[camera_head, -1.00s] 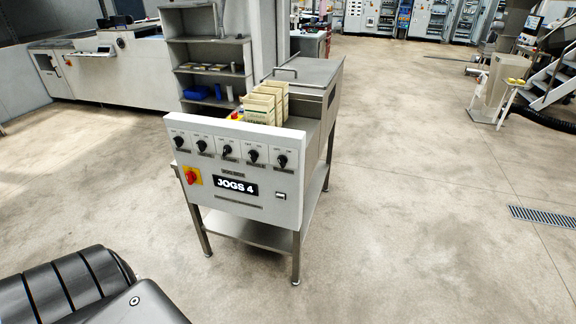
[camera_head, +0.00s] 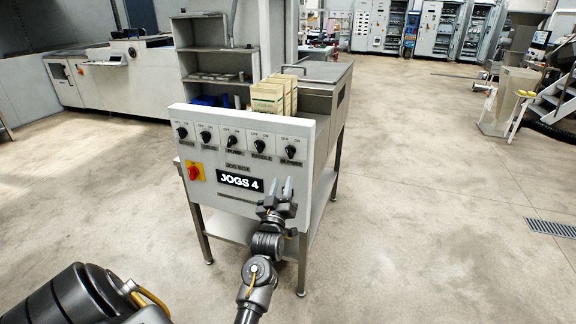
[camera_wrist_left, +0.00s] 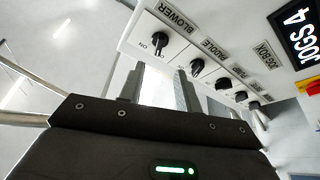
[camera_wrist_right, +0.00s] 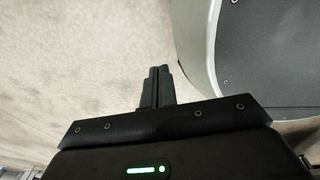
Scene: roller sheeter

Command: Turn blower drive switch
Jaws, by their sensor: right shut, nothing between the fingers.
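The blower drive switch is a black rotary knob (camera_head: 291,151) at the right end of the switch row on the grey jog box panel (camera_head: 235,201). In the left wrist view the knob (camera_wrist_left: 161,40) sits by the BLOWER label, with an ON mark beside it. My left gripper (camera_head: 279,190) is in front of the panel's lower right, below the knob. In the left wrist view its fingers (camera_wrist_left: 160,75) are apart and empty, with the knob showing past the tips, not touched. My right gripper (camera_wrist_right: 158,72) is shut and empty over the floor, out of the head view.
Several other black knobs (camera_head: 233,142) share the row. A red and yellow main switch (camera_head: 194,172) sits at the panel's lower left. Cartons (camera_head: 268,97) stand on the machine behind. The floor (camera_head: 440,200) to the right is clear.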

